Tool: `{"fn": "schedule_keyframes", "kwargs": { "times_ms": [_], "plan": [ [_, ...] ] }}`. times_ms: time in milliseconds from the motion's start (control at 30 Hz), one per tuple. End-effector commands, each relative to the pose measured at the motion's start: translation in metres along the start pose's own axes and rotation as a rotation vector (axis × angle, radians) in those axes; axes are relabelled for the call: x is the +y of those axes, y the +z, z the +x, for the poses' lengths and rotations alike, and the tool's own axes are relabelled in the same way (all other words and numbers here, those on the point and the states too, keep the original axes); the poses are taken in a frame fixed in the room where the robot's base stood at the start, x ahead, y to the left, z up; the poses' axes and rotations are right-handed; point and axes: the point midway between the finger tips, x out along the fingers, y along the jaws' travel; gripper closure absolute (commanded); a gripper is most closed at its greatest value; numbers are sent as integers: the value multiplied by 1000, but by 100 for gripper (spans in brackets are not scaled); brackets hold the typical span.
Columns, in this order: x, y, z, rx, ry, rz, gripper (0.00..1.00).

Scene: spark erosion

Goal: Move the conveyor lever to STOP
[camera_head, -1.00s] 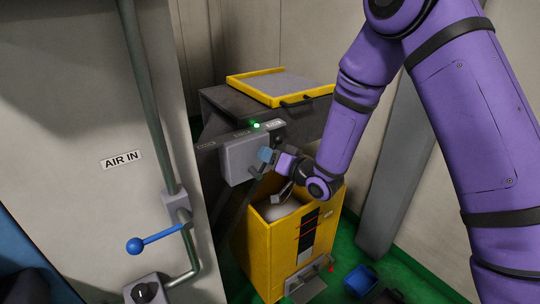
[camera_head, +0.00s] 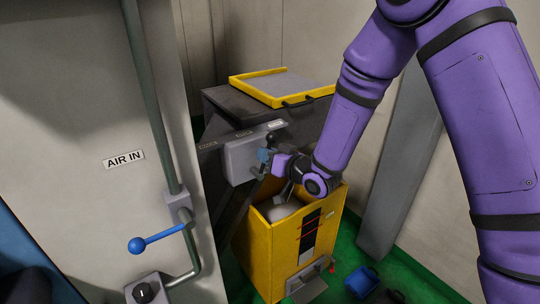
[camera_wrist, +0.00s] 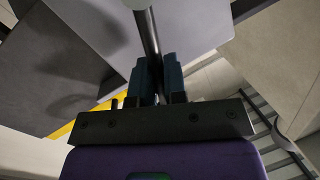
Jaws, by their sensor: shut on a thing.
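The conveyor lever shows in the wrist view as a grey metal rod (camera_wrist: 150,32) with a pale rounded end at the top edge. My gripper (camera_wrist: 160,78) is shut on this rod, one dark blue finger on each side. In the head view, my gripper (camera_head: 264,156) is at the right end of the grey lever box (camera_head: 240,160), largely covering the lever. Small label plates, one of them (camera_head: 243,134) above the box, are too small to read. No lamp is lit on the box.
A yellow bin (camera_head: 258,237) with a pale bag stands below the lever box. A yellow-rimmed tray (camera_head: 285,86) is behind it. A wall with a blue-handled AIR IN valve (camera_head: 160,237) is at the left. A small blue container (camera_head: 361,281) is on the green floor.

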Motion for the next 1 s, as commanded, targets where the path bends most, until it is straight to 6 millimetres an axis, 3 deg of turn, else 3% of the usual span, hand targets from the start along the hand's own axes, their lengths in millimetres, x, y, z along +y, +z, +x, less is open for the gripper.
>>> {"fn": "schedule_keyframes", "kwargs": {
  "times_ms": [500, 1000],
  "plan": [
    [-20, 2, 4, -57, 39, -290, 100],
    [-23, 3, 5, -64, 46, -331, 100]
  ]
}}
